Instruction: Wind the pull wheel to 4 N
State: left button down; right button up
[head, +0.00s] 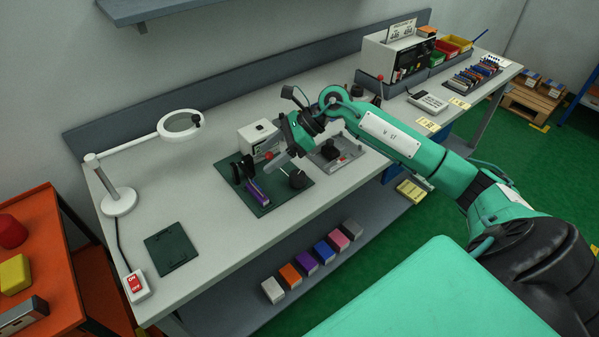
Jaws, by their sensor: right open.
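A dark green plate (262,206) lies on the workbench and carries a small rig. On it are black upright discs (238,172), a purple strip (257,192) and a black round knob or wheel (297,179). I cannot tell for sure which is the pull wheel. A white box (256,136) stands at the plate's back edge; no force reading is legible. My right gripper (272,161) is open above the plate, between the white box and the black knob. It appears apart from the knob, and it hides part of the rig. My left gripper is not in view.
A grey tray (328,164) with dark parts lies right of the plate. A magnifier lamp (119,200), a dark green mat (171,249) and a red-and-white switch (136,286) are at left. Several coloured blocks (306,264) sit on the lower shelf. The bench's front left is mostly clear.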

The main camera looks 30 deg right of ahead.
aim_at(299, 174)
jog(key=d+n+g+h, duration=0.15)
jog(key=d+h, duration=0.45)
jog(key=d, duration=0.7)
jog(key=shift+g, duration=0.35)
jog(key=p+x, duration=0.1)
jog(key=x, duration=0.3)
jog(key=p+x, duration=0.1)
jog(key=x, duration=0.3)
jog(key=p+x, duration=0.2)
jog(key=x, duration=0.2)
jog(key=shift+s+a, duration=0.1)
jog(key=shift+s, duration=0.3)
jog(key=shift+a+f, duration=0.2)
jog(key=shift+f, duration=0.35)
jog(key=shift+w, duration=0.1)
jog(key=c, duration=1)
